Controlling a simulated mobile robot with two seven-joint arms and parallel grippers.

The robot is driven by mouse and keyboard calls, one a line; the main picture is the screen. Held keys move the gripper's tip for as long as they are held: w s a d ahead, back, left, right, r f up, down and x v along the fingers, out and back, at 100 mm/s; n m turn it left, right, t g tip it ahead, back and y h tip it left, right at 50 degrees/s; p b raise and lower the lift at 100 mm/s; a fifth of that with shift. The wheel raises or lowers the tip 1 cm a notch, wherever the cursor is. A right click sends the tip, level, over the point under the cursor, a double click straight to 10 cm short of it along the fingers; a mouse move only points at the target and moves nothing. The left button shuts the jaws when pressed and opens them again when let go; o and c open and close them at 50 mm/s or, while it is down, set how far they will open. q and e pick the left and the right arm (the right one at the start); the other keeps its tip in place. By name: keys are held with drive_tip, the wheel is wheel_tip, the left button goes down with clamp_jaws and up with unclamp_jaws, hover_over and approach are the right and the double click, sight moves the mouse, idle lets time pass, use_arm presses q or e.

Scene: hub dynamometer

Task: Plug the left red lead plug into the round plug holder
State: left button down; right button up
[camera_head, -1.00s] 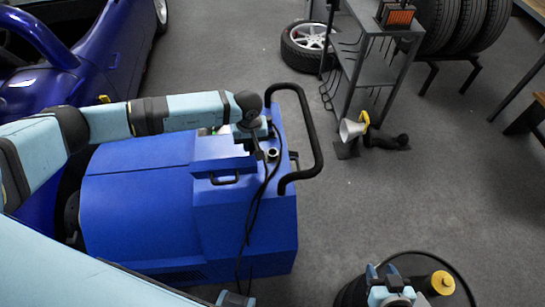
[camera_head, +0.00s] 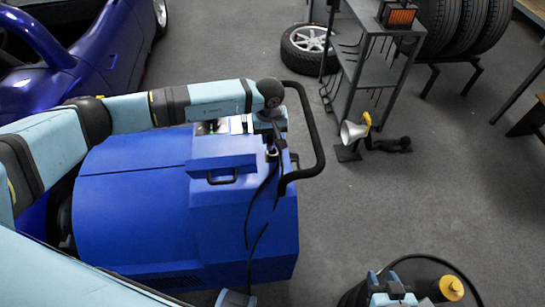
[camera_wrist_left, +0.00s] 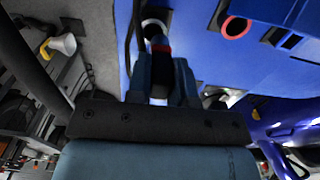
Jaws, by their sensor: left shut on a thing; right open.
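My left gripper (camera_wrist_left: 162,78) is shut on the left red lead plug (camera_wrist_left: 161,48), a dark plug with a red band, seen between the fingers in the left wrist view. In the head view my left gripper (camera_head: 270,122) is over the right end of the blue machine, and the plug is hidden there. A pale round ring (camera_wrist_left: 153,27) lies just beyond the plug tip; I cannot tell whether they touch. A red-rimmed round opening (camera_wrist_left: 236,27) is further right on the blue surface. My right gripper (camera_head: 392,292) is open at the bottom of the head view.
The blue machine (camera_head: 130,210) has a black handle rail (camera_head: 317,140) close to the gripper. Black leads (camera_head: 252,215) hang down its front. A metal cart (camera_head: 372,70), a horn-shaped lamp (camera_head: 352,131) and tyres stand beyond. Grey floor is open at right.

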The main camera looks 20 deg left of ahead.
use_arm(q)
drive_tip(key=shift+w+d, duration=0.3)
drive_tip(key=shift+d, duration=0.05)
drive_tip(key=shift+f+b, duration=0.2)
drive_tip(key=shift+b, duration=0.25)
drive_tip(key=shift+f+b, duration=0.3)
drive_tip(key=shift+b, duration=0.1)
drive_tip(key=shift+r, duration=0.1)
drive_tip(key=shift+f, duration=0.25)
drive_tip(key=shift+f+b, duration=1.25)
drive_tip(key=shift+b, duration=0.2)
drive_tip(key=c, duration=0.9)
unclamp_jaws()
